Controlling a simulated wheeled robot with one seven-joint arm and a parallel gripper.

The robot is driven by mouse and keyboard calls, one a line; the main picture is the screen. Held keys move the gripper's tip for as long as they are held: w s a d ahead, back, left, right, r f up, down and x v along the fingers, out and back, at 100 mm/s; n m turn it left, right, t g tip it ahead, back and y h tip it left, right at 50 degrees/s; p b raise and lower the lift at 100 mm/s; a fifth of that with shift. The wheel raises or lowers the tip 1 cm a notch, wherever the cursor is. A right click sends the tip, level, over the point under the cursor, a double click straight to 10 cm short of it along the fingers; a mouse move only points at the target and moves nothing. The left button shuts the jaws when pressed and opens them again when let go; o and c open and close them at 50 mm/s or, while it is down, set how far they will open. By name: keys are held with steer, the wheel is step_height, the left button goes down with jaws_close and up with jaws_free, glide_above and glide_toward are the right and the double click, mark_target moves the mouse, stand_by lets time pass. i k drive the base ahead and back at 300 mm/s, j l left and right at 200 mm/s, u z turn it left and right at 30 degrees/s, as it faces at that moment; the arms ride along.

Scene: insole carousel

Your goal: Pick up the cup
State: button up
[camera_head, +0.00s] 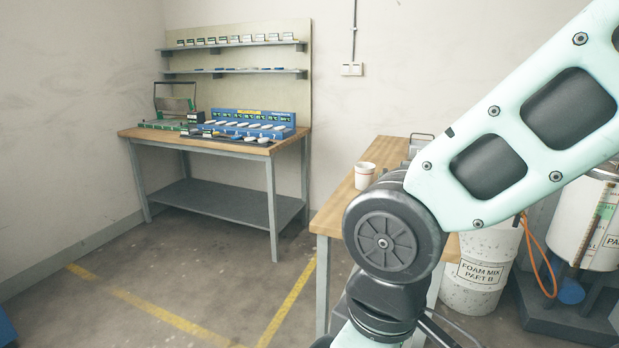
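A white cup (364,176) with a reddish band near its rim stands upright on a wooden-topped table (335,211) right of the middle. My arm crosses the right side of the picture in front of this table and hides much of its top. The arm's dark round joint is just below and right of the cup in the picture. I cannot tell from this view how far apart they are. My gripper is not in view.
A workbench (152,133) with blue racks (252,118) stands at the back left, below wall shelves (235,44). A white drum (470,291) marked foam mix part B stands at the right. The floor (190,280) with yellow lines is clear between bench and table.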

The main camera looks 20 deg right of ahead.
mark_target(365, 172)
steer(key=i+j+u, duration=0.35)
steer(key=j+u, duration=0.15)
steer(key=i+j+u, duration=0.55)
steer(key=i+u, duration=0.4)
steer(key=i+j+z, duration=0.15)
steer(key=i, duration=0.45)
steer(key=i+j+z, duration=0.1)
steer(key=i, duration=0.45)
steer(key=i+l+z, duration=0.1)
steer(key=i+z, duration=0.15)
steer(key=z, duration=0.2)
steer(key=i+z, duration=0.25)
steer(key=z, duration=0.25)
steer(key=i+z, duration=0.3)
steer(key=z, duration=0.15)
steer(key=i+j+z, duration=0.2)
steer(key=z, duration=0.25)
steer(key=i+l+z, duration=0.2)
steer(key=z, duration=0.3)
steer(key=i+z, duration=0.35)
steer(key=z, duration=0.15)
steer(key=i+z, duration=0.3)
steer(key=z, duration=0.2)
steer(key=i+j+z, duration=0.15)
steer(key=z, duration=0.35)
steer(key=i+j+z, duration=0.2)
steer(key=i, duration=0.3)
